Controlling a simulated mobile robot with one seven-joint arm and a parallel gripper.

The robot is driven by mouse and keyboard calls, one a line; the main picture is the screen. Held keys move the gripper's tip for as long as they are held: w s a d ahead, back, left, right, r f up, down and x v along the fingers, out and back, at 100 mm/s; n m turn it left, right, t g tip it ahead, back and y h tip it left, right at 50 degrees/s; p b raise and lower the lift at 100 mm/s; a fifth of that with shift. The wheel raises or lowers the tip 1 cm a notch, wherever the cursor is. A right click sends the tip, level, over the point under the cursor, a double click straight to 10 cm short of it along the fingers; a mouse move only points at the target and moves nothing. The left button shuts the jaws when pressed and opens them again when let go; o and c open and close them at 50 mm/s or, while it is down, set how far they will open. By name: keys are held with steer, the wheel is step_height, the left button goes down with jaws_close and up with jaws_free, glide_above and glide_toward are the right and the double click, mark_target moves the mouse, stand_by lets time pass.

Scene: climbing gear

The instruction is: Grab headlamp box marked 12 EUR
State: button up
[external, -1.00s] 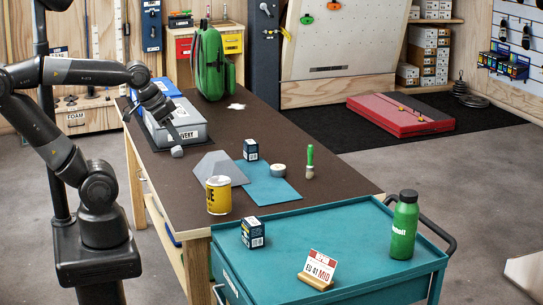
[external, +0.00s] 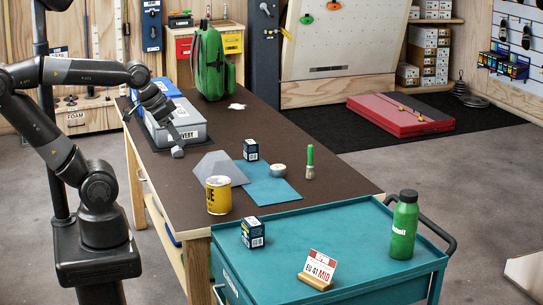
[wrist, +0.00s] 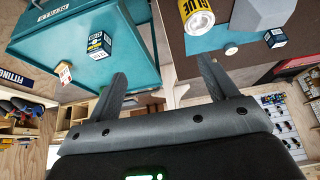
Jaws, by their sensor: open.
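Two small dark-blue and white boxes show in the external view, both with print too small to read, so I cannot tell which is marked 12 EUR. One box (external: 252,232) stands on the teal cart top (external: 345,250). The other box (external: 251,150) stands on the brown table (external: 285,125) by a teal sheet (external: 272,186). In the wrist view, the cart box (wrist: 99,45) is at upper left and the table box (wrist: 275,38) at upper right. My gripper (external: 174,134) is over the grey bin at the table's left, away from both boxes. Its fingers (wrist: 163,80) are apart and empty.
A grey bin (external: 190,128) stands near my gripper. The cart also holds a price card (external: 320,266) and a green bottle (external: 404,225).

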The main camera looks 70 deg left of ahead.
steer(key=w+a+r, duration=0.2)
steer(key=w+a, duration=0.1)
steer(key=w, duration=0.4)
steer(key=w+a+r, duration=0.2)
steer(key=w+a, duration=0.1)
steer(key=w, duration=0.4)
steer(key=g, duration=0.1)
glide_above(250, 142)
steer(key=s, duration=0.2)
step_height(250, 142, down, 22)
steer(key=x, duration=0.4)
steer(key=shift+s+a+f, duration=0.1)
steer(key=shift+a+f, duration=0.05)
steer(key=shift+a, duration=0.2)
steer(key=shift+s+d+x, duration=0.1)
steer(key=shift+d+x, duration=0.05)
steer(key=shift+x, duration=1.2)
steer(key=shift+s+d+x, duration=0.15)
steer(key=shift+x, duration=1.2)
steer(key=shift+c, duration=0.6)
